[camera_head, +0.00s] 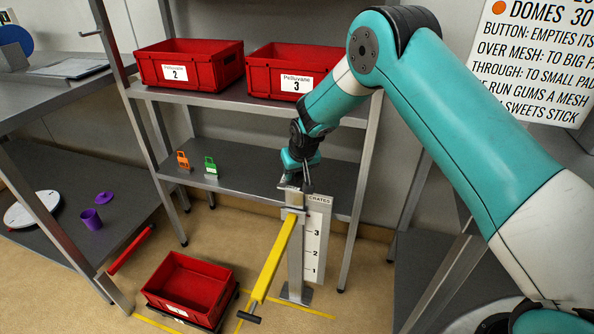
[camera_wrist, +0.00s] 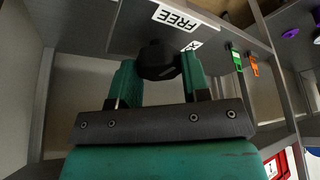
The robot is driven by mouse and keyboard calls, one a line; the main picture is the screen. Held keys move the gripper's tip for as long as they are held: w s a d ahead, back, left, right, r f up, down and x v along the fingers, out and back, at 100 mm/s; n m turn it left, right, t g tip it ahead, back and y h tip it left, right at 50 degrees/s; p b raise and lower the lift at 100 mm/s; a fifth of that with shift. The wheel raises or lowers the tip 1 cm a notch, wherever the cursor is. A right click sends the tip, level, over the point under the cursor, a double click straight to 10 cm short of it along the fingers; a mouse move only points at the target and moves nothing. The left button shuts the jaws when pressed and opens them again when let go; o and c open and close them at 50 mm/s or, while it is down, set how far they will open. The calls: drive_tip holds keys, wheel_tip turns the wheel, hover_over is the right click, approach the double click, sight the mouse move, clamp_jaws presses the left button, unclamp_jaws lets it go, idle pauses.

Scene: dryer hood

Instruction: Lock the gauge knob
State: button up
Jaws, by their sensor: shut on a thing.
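The gauge is a grey post (camera_head: 296,250) with a crate scale plate (camera_head: 317,240) marked 1, 2 and 3, and a yellow arm (camera_head: 270,262) sloping down toward the front. In the wrist view, my gripper (camera_wrist: 158,74) is shut on a black knob (camera_wrist: 157,57), with a teal finger on each side. A white FREE label (camera_wrist: 187,17) lies beside the knob. A second label (camera_wrist: 191,46) is mostly hidden behind the knob. In the head view, my gripper (camera_head: 302,172) is at the top of the post and hides the knob.
Red crates 2 (camera_head: 190,66) and 3 (camera_head: 292,72) stand on the upper shelf. Orange (camera_head: 183,161) and green (camera_head: 210,167) tags stand on the lower shelf. Another red crate (camera_head: 190,285) sits low, left of the yellow arm. A purple cup (camera_head: 91,219) is at left.

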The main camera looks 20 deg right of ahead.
drive_tip(key=m, duration=0.2)
drive_tip(key=m+h, duration=0.1)
drive_tip(key=m, duration=0.1)
drive_tip(key=shift+a+h, duration=0.1)
drive_tip(key=shift+h, duration=0.2)
drive_tip(key=m, duration=0.2)
drive_tip(key=m+g+h, duration=0.1)
drive_tip(key=m, duration=0.1)
drive_tip(key=shift+m+h+b, duration=0.3)
drive_tip(key=shift+m+b, duration=0.05)
drive_tip(key=shift+m, duration=0.05)
drive_tip(key=m, duration=0.2)
drive_tip(key=m+g+h+b, duration=0.1)
drive_tip(key=m, duration=0.2)
drive_tip(key=shift+w+a+f+g, duration=0.1)
drive_tip(key=shift+g, duration=0.2)
drive_tip(key=shift+m+g+h+b, duration=0.3)
drive_tip(key=shift+m+g+b, duration=0.15)
drive_tip(key=shift+m, duration=1.15)
drive_tip(key=o, duration=0.9)
drive_tip(key=shift+o, duration=0.2)
